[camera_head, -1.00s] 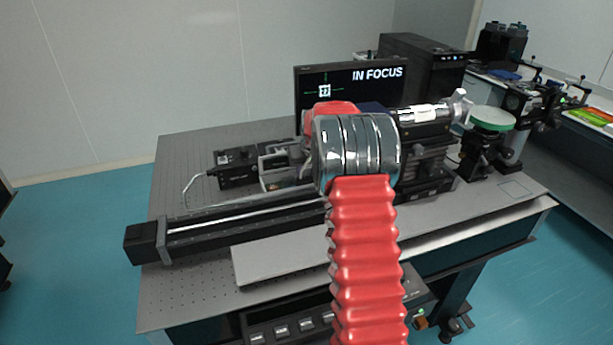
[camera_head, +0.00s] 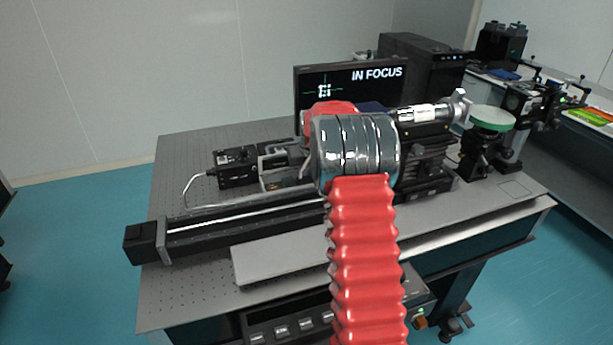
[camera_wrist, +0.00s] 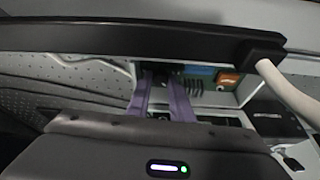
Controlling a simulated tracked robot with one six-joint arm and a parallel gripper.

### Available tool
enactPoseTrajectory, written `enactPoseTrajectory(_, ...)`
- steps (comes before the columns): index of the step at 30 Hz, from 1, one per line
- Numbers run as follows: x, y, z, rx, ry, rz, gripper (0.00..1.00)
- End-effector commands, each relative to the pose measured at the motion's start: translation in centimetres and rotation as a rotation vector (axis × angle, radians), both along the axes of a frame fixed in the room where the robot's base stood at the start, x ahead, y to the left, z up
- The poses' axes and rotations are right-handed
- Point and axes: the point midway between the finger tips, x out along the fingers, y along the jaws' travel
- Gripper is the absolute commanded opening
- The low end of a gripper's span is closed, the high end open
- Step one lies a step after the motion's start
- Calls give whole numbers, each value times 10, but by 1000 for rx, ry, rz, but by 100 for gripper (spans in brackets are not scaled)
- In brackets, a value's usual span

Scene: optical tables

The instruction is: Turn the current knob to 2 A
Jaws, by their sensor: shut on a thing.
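My gripper (camera_wrist: 163,82) shows in the wrist view as two purple fingers reaching away from the dark wrist body. The fingertips are shut on a small dark part, which seems to be the current knob (camera_wrist: 163,70). The knob is mostly hidden between the fingers, and I cannot read its pointer or scale. In the head view, my red and silver arm covers the gripper and the knob.
An open-framed device (camera_head: 283,165) and a black box (camera_head: 237,167) stand on the perforated table (camera_head: 185,150). A long black rail (camera_head: 235,226) crosses the front. A monitor (camera_head: 352,92) reads "IN FOCUS". In the wrist view, a dark bar (camera_wrist: 130,37) crosses above the fingers.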

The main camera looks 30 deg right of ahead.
Motion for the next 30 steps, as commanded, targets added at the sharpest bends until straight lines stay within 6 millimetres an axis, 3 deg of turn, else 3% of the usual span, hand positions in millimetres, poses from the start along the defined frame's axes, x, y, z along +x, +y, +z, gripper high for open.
enactPoseTrajectory(11,1,2,0,-1,0,-136,0)
enactPoseTrajectory(30,3,4,0,-2,1,-550,0)
